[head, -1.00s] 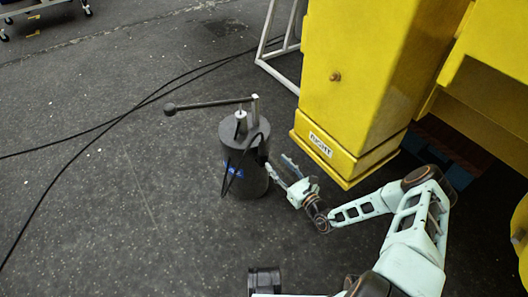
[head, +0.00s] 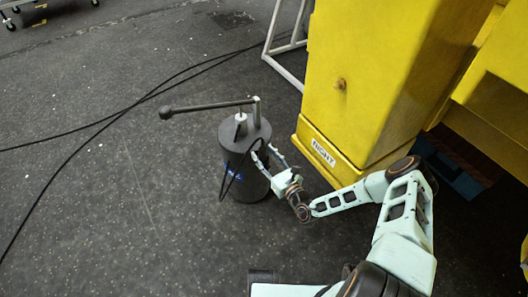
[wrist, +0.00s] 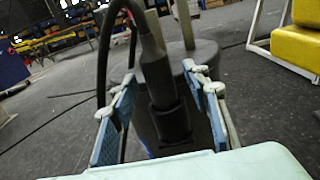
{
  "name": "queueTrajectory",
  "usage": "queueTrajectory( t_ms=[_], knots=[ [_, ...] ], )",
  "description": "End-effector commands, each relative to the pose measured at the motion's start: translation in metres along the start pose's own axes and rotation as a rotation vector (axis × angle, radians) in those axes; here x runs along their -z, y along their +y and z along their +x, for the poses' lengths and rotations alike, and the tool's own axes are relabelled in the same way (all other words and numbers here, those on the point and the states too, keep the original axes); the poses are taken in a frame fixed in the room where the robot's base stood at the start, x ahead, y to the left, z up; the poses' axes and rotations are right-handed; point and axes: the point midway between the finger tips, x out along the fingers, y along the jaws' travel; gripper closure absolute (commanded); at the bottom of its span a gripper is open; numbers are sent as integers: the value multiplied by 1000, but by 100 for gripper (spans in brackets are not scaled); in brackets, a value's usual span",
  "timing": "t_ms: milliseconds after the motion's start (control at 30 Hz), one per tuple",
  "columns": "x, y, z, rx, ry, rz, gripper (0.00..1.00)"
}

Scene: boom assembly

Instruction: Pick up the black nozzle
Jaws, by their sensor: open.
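The black nozzle (wrist: 155,70) stands roughly upright in a dark holder on the side of the dark grey canister pump, with a black hose looping from its top. My gripper (wrist: 160,80) is open, with one blue-padded finger on each side of the nozzle in the wrist view. I see no clear finger contact with it. In the head view, my gripper (head: 266,156) is at the right side of the canister (head: 240,185), and the nozzle is small and partly hidden by the fingers there.
A pump handle (head: 205,106) sticks out left from the canister top. Black cables (head: 110,115) lie on the floor at left. A white frame (head: 285,45) stands behind. The floor in front left is clear.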

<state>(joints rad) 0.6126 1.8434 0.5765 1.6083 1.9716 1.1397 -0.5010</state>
Motion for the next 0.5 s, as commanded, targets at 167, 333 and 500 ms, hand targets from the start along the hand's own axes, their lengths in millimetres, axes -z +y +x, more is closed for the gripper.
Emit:
queueTrajectory(
  t_ms=[167,333,500],
  knots=[
    [0,6,5,5,0,1,57],
    [0,6,5,6,0,0,57],
    [0,6,5,5,0,0,71]
  ],
)
